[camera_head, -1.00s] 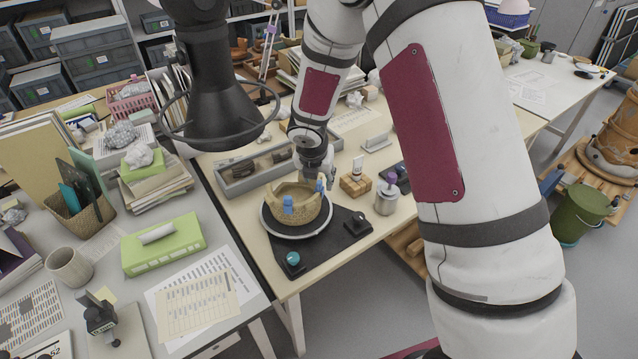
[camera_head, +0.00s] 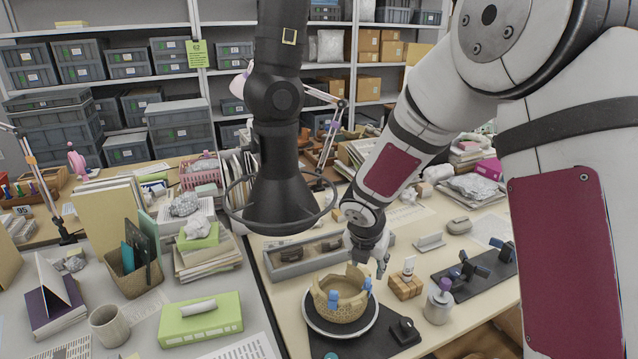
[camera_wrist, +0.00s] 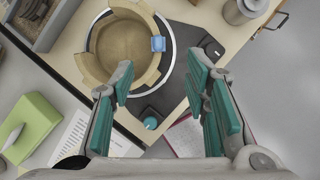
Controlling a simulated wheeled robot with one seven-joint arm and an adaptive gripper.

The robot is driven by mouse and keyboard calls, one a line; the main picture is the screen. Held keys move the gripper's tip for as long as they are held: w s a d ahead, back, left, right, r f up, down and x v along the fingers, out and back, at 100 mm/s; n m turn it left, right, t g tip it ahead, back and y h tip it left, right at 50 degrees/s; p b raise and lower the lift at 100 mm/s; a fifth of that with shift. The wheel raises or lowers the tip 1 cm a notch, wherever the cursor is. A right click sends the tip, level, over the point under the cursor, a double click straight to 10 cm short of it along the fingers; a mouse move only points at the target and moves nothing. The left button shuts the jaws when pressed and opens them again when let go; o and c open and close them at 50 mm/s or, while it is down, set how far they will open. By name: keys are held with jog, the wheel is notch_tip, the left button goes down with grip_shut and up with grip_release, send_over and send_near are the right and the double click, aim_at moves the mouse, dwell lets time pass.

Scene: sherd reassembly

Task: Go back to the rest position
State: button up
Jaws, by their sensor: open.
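My gripper (camera_wrist: 161,97) is open and empty in the wrist view, its teal-padded fingers spread apart. In the head view my gripper (camera_head: 381,266) is at the end of the arm, just behind and above the reassembled pot. The tan pot (camera_head: 343,297) has a jagged rim and blue clips (camera_head: 333,300) on it. It stands on a round turntable with a pale rim (camera_head: 310,318) on a dark mat. In the wrist view the pot (camera_wrist: 123,52) is beyond the fingers, seen from above, with nothing between the fingertips but the mat and table.
A grey tray (camera_head: 290,269) lies behind the pot. A wooden block (camera_head: 405,286) and a metal jar (camera_head: 438,304) stand to its right. A black lamp-like fixture (camera_head: 279,200) with a ring hangs at centre. A green box (camera_head: 200,320) lies on the left table.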

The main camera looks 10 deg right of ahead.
jog(key=s+d+r+m, duration=0.2)
jog(key=s+r+m, duration=0.4)
jog(key=r+m, duration=0.15)
jog(key=s+d+r+m, duration=0.3)
jog(key=s+r+m, duration=0.25)
jog(key=r, duration=0.35)
jog(key=s+a+r+m+y, duration=0.1)
jog(key=s+r+m, duration=0.2)
jog(key=s+m, duration=0.5)
jog(key=s+a+r+m+t+y, duration=0.1)
jog(key=s+r+m, duration=0.2)
jog(key=s+m, duration=0.5)
jog(key=s, duration=0.2)
jog(key=shift+s+a+m, duration=0.3)
jog(key=shift+a, duration=0.1)
